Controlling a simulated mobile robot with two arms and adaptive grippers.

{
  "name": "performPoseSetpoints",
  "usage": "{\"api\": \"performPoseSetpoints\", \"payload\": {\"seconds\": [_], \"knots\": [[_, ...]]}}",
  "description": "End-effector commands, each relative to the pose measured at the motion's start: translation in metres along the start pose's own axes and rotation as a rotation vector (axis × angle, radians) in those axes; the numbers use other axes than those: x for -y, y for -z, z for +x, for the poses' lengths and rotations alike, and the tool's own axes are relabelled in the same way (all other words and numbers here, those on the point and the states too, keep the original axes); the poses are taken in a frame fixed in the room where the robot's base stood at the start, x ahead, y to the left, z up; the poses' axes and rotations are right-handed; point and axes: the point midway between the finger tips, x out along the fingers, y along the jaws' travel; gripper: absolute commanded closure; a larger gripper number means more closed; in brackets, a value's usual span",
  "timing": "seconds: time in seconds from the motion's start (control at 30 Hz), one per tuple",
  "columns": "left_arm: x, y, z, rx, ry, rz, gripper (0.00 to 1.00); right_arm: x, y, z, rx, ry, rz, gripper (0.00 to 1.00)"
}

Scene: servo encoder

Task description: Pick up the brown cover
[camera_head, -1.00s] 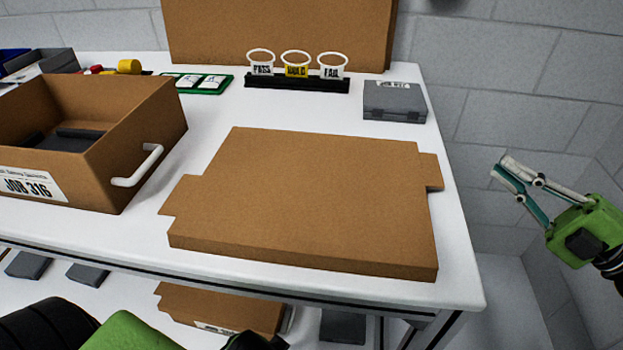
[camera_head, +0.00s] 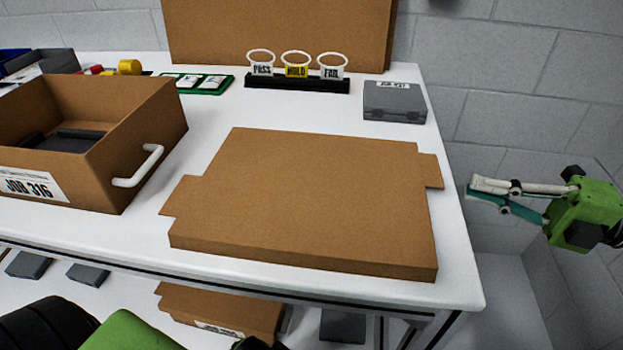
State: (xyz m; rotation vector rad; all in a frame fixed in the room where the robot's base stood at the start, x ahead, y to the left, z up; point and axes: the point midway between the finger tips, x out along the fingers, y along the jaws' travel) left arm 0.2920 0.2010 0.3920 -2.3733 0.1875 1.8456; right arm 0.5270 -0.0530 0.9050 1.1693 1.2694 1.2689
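The brown cover (camera_head: 310,200) is a flat cardboard lid with a notched tab at each side end. It lies on the white table, its front edge close to the table's front edge. My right gripper (camera_head: 469,187) is in the air off the table's right edge, its fingertips pointing left toward the cover's right tab, apart from it. Its two fingers look closed together at the tips, with nothing between them. My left gripper's fingers do not show; only green and black parts of mine appear at the bottom left.
An open brown box (camera_head: 140,120) labelled JOB 316, with a white handle, stands left of the cover. Behind are a grey case (camera_head: 395,103), a black rack (camera_head: 296,84) with PASS, HOLD and FAIL rings, and a green tray (camera_head: 203,82). A large brown panel (camera_head: 280,30) stands at the back.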

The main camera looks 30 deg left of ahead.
Motion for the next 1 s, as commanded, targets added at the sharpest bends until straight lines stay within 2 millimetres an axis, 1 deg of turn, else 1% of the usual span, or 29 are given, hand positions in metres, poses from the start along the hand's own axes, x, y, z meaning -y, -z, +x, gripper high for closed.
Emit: {"api": "performPoseSetpoints", "payload": {"seconds": [0.07, 0.3, 0.4, 0.67, 0.7, 1.0], "knots": [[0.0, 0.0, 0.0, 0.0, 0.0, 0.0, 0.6, 0.0, 0.0, 0.007, -0.002, 0.0, -0.001, 0.94], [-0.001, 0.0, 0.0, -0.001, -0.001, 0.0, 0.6, -0.002, -0.001, 0.042, -0.003, -0.001, -0.001, 0.94], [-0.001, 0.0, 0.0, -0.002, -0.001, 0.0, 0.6, -0.002, -0.002, 0.051, -0.002, -0.001, 0.0, 0.94], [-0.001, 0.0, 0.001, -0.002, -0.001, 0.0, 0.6, -0.001, -0.002, 0.053, -0.001, 0.0, 0.0, 0.94], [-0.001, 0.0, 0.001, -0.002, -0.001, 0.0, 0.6, -0.001, -0.002, 0.053, -0.001, 0.0, 0.0, 1.0], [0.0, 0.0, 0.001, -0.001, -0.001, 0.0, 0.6, -0.002, -0.002, 0.053, 0.0, -0.001, 0.0, 1.0]]}}
